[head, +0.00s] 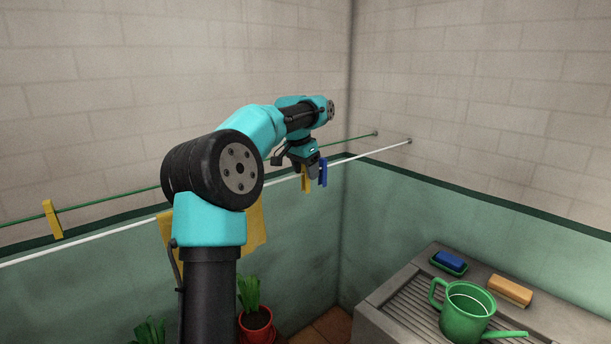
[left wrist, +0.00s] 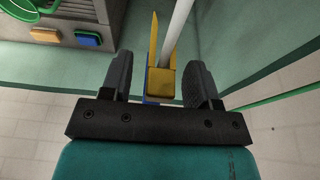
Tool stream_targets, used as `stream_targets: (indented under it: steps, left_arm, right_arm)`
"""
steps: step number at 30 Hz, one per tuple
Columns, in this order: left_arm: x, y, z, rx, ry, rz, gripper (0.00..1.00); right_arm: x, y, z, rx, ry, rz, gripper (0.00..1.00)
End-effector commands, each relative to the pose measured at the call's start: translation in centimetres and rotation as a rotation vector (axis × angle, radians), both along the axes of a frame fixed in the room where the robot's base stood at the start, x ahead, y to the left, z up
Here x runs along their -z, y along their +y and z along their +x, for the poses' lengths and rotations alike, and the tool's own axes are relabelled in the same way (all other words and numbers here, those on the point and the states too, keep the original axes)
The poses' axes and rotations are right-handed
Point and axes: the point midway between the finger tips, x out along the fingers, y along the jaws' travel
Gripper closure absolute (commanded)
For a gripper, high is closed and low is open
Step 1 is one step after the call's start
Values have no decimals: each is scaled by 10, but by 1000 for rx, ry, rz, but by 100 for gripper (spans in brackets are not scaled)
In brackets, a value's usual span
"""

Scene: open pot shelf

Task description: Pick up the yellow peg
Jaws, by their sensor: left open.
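A yellow peg (head: 305,183) hangs on the white line (head: 345,160), directly under my left gripper (head: 311,170). A blue peg (head: 323,172) is just to its right. In the left wrist view, the yellow peg (left wrist: 161,78) stands between the two fingers of my left gripper (left wrist: 160,82), with a gap on each side. The gripper is open and the fingers are apart from the peg. A little of the blue peg (left wrist: 148,100) shows behind it. Another yellow peg (head: 52,219) is on the green line at the far left. My right gripper is not in view.
A yellow cloth (head: 256,224) hangs from the white line, partly behind my arm. The green line (head: 130,197) runs behind. A potted plant (head: 256,324) is below.

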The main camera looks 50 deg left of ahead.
Motion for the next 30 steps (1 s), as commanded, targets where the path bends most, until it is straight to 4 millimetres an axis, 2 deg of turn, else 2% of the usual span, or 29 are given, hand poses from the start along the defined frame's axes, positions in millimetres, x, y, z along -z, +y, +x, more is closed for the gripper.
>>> stream_targets:
  steps: [4, 18, 30]
  left_arm:
    - [10, 0, 2, -1, -1, 0, 45]
    - [10, 0, 3, -1, -1, 0, 46]
    - [10, 0, 3, -1, -1, 0, 84]
  right_arm:
    - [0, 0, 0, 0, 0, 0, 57]
    - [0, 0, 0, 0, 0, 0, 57]
    - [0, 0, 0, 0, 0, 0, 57]
